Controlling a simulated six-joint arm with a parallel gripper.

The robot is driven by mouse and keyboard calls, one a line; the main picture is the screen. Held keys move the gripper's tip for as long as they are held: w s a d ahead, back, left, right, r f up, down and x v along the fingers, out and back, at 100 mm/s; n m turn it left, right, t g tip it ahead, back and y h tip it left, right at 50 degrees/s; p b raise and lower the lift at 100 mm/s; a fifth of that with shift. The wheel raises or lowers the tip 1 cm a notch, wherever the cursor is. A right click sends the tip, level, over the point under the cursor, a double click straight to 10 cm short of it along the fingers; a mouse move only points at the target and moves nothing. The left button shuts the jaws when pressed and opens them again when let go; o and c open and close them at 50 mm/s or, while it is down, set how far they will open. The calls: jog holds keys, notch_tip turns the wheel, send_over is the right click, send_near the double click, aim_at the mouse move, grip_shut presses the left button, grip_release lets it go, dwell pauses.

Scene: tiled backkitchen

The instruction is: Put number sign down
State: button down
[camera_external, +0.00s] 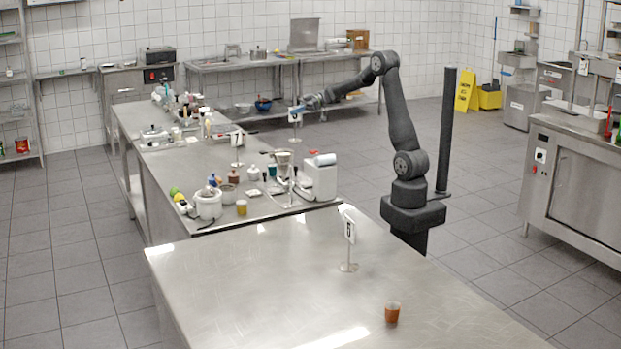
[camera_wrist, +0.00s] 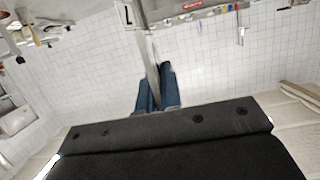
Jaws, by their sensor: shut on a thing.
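My gripper (camera_external: 300,108) is at the far end of my outstretched arm, near the right edge of the long counter's far part. Its blue fingers (camera_wrist: 157,92) are shut on the thin metal stem of a number sign (camera_wrist: 151,60), whose small white plate with a dark mark shows at the top of the wrist view. The same held sign (camera_external: 295,117) is small and roughly upright in the external view. I cannot tell how high its base is above any surface. Another number sign (camera_external: 350,231) stands on the near steel table (camera_external: 250,290).
The long counter (camera_external: 205,165) carries many items, including a white pot (camera_external: 208,204), a white machine (camera_external: 319,181) and another sign (camera_external: 237,142). A black post (camera_external: 447,130) rises beside my arm.

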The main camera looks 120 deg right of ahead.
jog(key=w+f, duration=0.9)
jog(key=shift+w+a+f, duration=0.25)
jog(key=shift+a+f, duration=0.05)
jog(key=shift+a, duration=0.1)
jog(key=shift+f, duration=0.2)
jog(key=c, duration=1.6)
grip_release()
